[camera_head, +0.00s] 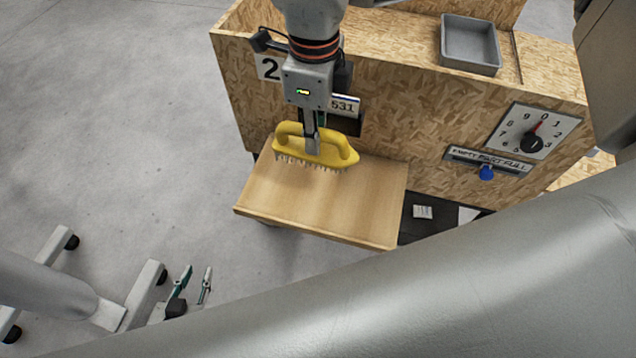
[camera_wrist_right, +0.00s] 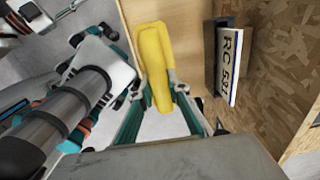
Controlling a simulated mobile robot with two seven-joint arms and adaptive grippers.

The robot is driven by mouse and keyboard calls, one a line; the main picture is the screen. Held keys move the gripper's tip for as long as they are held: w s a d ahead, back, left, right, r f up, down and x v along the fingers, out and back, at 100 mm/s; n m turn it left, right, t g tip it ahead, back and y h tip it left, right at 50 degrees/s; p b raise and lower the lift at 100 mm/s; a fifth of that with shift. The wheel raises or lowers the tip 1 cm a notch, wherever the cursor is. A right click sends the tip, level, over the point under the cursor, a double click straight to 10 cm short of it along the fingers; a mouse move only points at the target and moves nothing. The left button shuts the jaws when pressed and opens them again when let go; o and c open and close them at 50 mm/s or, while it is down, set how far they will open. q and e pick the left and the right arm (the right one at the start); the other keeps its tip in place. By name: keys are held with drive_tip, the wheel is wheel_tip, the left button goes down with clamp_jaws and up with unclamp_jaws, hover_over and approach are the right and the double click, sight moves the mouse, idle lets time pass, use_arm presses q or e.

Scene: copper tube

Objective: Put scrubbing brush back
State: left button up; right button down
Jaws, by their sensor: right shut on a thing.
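The yellow scrubbing brush (camera_head: 328,155) has its bristles facing down, over the back part of a small wooden shelf (camera_head: 315,205). I cannot tell whether the bristles touch the shelf. My right gripper (camera_head: 312,140) comes from above and is shut on the brush's handle. In the right wrist view the brush (camera_wrist_right: 153,55) lies between the fingertips of my right gripper (camera_wrist_right: 160,88). My left gripper (camera_head: 192,284) is low at the left, apart from the shelf, with its fingers spread and nothing between them.
A chipboard box (camera_head: 420,110) stands directly behind the shelf, with a dial (camera_head: 533,130), a blue knob (camera_head: 486,172) and a grey tray (camera_head: 470,45) on top. A label plate (camera_wrist_right: 227,60) is on the panel near the brush. Open floor (camera_head: 120,120) lies to the left.

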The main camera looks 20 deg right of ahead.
wheel_tip(320, 180, down, 16)
drive_tip(key=shift+r+p, duration=0.2)
drive_tip(key=shift+p, duration=0.3)
drive_tip(key=shift+f, duration=0.1)
drive_tip(key=c, duration=2.2)
unclamp_jaws()
drive_tip(key=shift+o, duration=1.4)
drive_tip(key=shift+r, duration=0.3)
wheel_tip(320, 180, up, 12)
drive_tip(key=shift+f+b, duration=0.15)
drive_tip(key=shift+b, duration=0.2)
